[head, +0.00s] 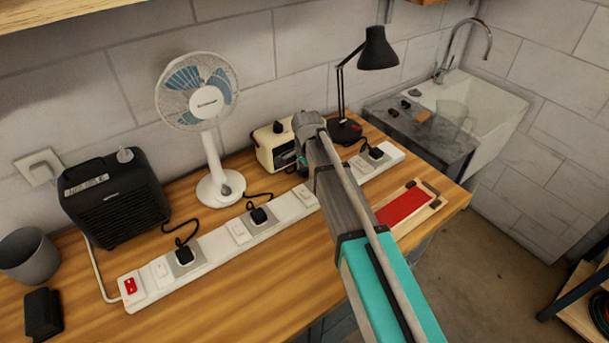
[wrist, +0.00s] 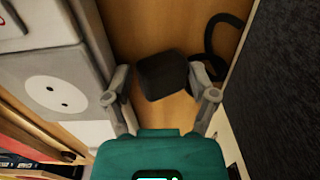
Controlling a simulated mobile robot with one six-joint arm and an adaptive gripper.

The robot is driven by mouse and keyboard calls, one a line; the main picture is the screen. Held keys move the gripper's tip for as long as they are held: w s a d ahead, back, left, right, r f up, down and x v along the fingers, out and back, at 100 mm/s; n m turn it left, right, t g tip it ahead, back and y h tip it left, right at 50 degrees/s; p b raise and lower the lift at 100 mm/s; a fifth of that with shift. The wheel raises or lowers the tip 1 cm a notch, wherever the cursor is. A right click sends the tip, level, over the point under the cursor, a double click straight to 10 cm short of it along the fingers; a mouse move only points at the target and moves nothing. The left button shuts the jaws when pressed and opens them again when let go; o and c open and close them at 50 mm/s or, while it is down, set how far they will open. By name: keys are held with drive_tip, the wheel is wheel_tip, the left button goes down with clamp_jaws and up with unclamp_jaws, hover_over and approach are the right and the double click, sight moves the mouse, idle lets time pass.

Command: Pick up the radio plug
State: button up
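The radio plug (wrist: 160,77) is a dark block on the wooden bench in the wrist view, its black cord (wrist: 226,22) curling off to the upper right. My gripper (wrist: 160,82) is open, with one finger on each side of the plug and a gap at the left. I cannot tell whether the right finger touches it. In the head view, my gripper (head: 301,162) is in front of the cream radio (head: 267,149), and the plug is hidden. An empty two-hole socket (wrist: 52,92) of the white power strip (head: 217,240) shows left of my gripper in the wrist view.
Black plugs for the heater (head: 184,255), fan (head: 258,215) and lamp (head: 376,152) sit in the strip. A fan (head: 200,105), lamp (head: 378,50) and black heater (head: 115,198) stand behind it. A dark panel (wrist: 285,90) closes the wrist view's right side.

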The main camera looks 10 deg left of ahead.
sight(306, 169)
drive_tip(key=shift+o, duration=0.2)
drive_tip(key=shift+s+d, duration=0.1)
drive_tip(key=c, duration=0.7)
drive_tip(key=shift+c, duration=0.2)
drive_tip(key=shift+r, duration=0.1)
wheel_tip(306, 169, up, 3)
drive_tip(key=p, duration=0.3)
drive_tip(key=s+r+p, duration=0.1)
drive_tip(key=r+p, duration=0.1)
drive_tip(key=s+r+p, duration=0.4)
drive_tip(key=p, duration=0.1)
drive_tip(key=shift+s+d+r, duration=0.15)
drive_tip(key=shift+s+r, duration=0.1)
drive_tip(key=shift+r, duration=0.05)
drive_tip(key=s+r+p, duration=0.3)
drive_tip(key=s, duration=0.5)
drive_tip(key=shift+s+d, duration=0.15)
drive_tip(key=shift+d, duration=0.1)
